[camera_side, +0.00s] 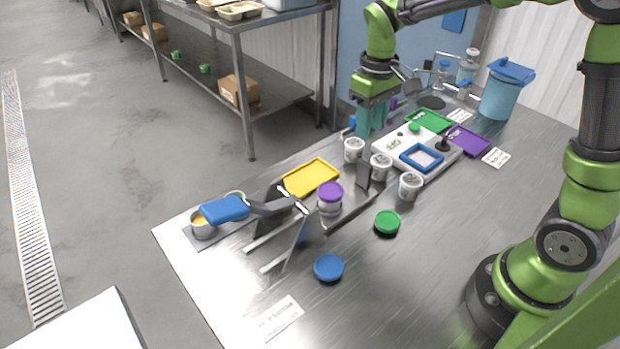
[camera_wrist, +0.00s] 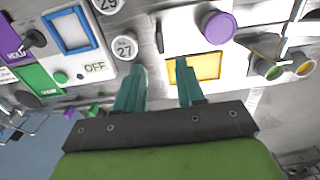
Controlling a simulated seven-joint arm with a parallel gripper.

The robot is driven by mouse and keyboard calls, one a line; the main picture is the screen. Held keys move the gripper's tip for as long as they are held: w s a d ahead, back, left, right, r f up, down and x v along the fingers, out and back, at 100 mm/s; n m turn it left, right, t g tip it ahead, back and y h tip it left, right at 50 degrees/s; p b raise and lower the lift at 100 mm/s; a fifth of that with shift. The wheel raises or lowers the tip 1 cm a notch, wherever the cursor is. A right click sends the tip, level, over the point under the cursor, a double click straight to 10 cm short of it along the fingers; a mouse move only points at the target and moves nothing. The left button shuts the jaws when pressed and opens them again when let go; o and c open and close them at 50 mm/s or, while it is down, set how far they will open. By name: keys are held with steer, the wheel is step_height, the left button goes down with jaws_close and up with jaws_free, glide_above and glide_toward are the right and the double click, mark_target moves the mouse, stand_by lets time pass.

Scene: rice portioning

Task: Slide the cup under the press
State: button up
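A white cup with a purple lid (camera_side: 330,199) stands upright beside the rails, just right of what looks like the press; its lid also shows in the wrist view (camera_wrist: 217,27). My gripper (camera_side: 370,132) points down behind the numbered white cups, away from the purple-lidded cup. In the wrist view, its teal fingers (camera_wrist: 158,72) are apart with nothing between them.
Numbered white cups (camera_side: 381,166) stand near a white panel (camera_side: 396,147) marked OFF. A yellow tray (camera_side: 311,178) lies behind the lidded cup. Loose green (camera_side: 387,223) and blue (camera_side: 328,267) lids lie in front. A blue bin (camera_side: 499,97) stands back right.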

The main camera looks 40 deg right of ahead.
mark_target(366, 162)
step_height(366, 162, down, 13)
steer(key=shift+f, duration=0.2)
steer(key=shift+c, duration=0.3)
jaws_close()
